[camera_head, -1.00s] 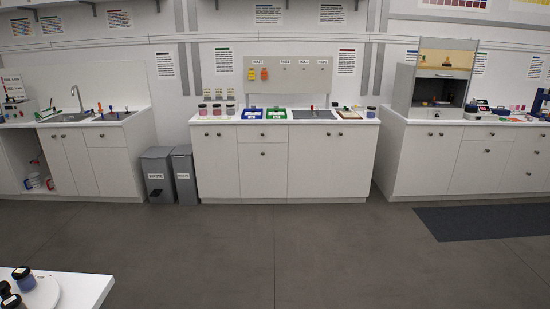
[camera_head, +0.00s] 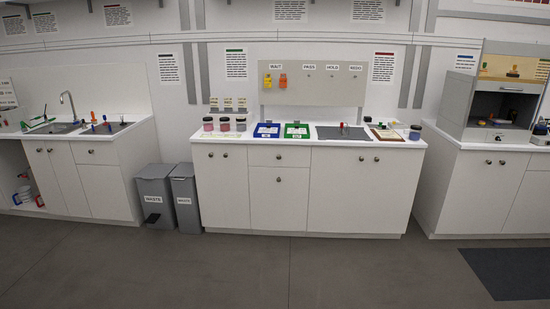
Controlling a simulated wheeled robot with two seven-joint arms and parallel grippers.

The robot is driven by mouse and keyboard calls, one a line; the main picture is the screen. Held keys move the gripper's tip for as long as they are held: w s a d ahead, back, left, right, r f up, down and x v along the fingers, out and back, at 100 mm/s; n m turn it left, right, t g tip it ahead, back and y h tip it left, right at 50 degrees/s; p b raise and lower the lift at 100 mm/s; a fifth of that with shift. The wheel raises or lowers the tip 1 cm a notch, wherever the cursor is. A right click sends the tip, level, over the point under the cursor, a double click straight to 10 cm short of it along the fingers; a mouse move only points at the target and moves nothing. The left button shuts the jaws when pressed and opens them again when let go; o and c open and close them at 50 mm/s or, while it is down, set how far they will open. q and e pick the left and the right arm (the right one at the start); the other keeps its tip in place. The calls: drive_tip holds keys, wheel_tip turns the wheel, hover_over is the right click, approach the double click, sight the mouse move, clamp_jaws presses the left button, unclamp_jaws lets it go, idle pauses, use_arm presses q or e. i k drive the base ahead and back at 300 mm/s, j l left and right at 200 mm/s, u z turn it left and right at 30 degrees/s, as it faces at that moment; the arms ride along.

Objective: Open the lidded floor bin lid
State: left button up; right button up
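Two grey lidded floor bins stand side by side on the floor between the sink counter and the middle counter. The left bin (camera_head: 157,198) is a little wider, has a white label and shows a dark pedal-like part low on its front. The right bin (camera_head: 185,200) is narrower and also has a white label. Both lids look closed. The label words are too small to read surely. Neither of my grippers shows in the view.
The middle counter (camera_head: 255,190) stands right of the bins, with jars, a blue tray (camera_head: 267,130) and a green tray (camera_head: 297,131) on top. The sink counter (camera_head: 97,180) is at the left. The grey floor (camera_head: 230,270) in front is clear; a dark mat (camera_head: 510,272) lies at right.

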sight(184, 170)
drive_tip(key=i+u, duration=0.25)
drive_tip(key=i, duration=0.6)
drive_tip(key=i+l+u, duration=0.2)
drive_tip(key=i, duration=0.6)
drive_tip(key=i+j, duration=0.15)
drive_tip(key=i, duration=0.45)
drive_tip(key=i+j, duration=0.15)
drive_tip(key=i, duration=0.5)
drive_tip(key=i+j, duration=0.2)
drive_tip(key=i, duration=0.4)
